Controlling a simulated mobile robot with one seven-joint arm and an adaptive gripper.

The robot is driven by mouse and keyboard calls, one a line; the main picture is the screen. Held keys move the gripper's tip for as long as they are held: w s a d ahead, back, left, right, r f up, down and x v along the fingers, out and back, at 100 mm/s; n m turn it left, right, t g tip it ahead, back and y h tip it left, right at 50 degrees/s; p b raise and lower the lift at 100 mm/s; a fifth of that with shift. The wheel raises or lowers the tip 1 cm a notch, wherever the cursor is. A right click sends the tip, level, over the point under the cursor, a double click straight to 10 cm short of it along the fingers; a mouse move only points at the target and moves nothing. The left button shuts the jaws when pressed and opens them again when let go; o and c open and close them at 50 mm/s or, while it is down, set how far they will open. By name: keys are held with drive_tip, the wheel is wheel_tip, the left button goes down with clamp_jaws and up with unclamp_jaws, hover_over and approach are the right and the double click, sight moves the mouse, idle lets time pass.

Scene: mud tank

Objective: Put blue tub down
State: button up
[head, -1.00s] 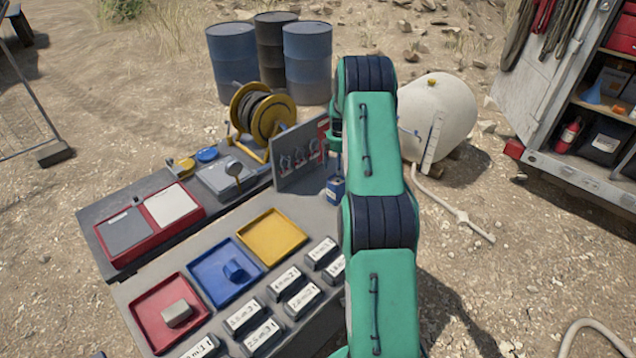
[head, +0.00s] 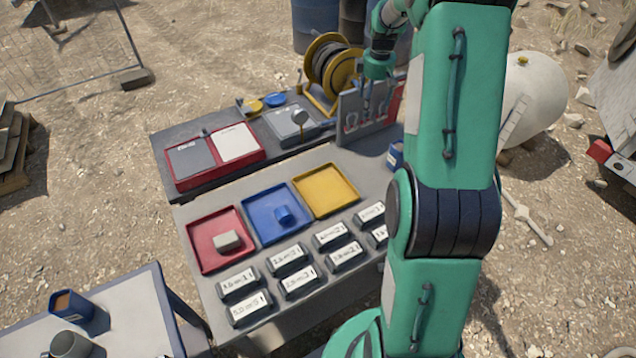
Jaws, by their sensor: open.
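My gripper (head: 372,98) is open, high over the back right of the grey workbench, in front of the upright panel and seen small beyond my arm. I see nothing held in it. A blue tub (head: 396,155) stands on the bench below and right of my gripper, apart from it and partly hidden by my arm. A small blue cup (head: 283,214) lies or stands in the blue tray (head: 258,232). Another blue container with brown contents (head: 72,306) stands on the side table at lower left. I cannot tell which of these the task names.
A red tray (head: 205,262) holds a grey block, and a yellow tray (head: 325,196) is empty. Several labelled grey boxes (head: 286,260) line the bench front. A hose reel (head: 335,65) and an upright panel (head: 350,110) stand behind. A grey mug (head: 70,345) is on the side table.

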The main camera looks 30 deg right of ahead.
drive_tip(key=s+a+r+m+t, duration=0.1)
drive_tip(key=s+a+r, duration=0.3)
drive_tip(key=a+r, duration=0.4)
drive_tip(key=s+a+r+m, duration=0.1)
drive_tip(key=s+a+r, duration=0.4)
drive_tip(key=a, duration=0.5)
drive_tip(key=s+a+r+m+t, duration=0.1)
drive_tip(key=s+a+r, duration=0.3)
drive_tip(key=a+r, duration=0.4)
drive_tip(key=s+a+m+t, duration=0.1)
drive_tip(key=s+a+m, duration=0.1)
drive_tip(key=s+a, duration=0.6)
drive_tip(key=s+a+f+m+t, duration=0.1)
drive_tip(key=s+a, duration=0.8)
drive_tip(key=s, duration=0.6)
drive_tip(key=shift+s+f+m+y, duration=0.3)
drive_tip(key=shift+s+m+y, duration=0.05)
drive_tip(key=shift+m+y, duration=0.05)
wheel_tip(320, 180, down, 10)
drive_tip(key=b, duration=0.9)
drive_tip(key=shift+r+b, duration=0.25)
drive_tip(key=shift+b, duration=0.05)
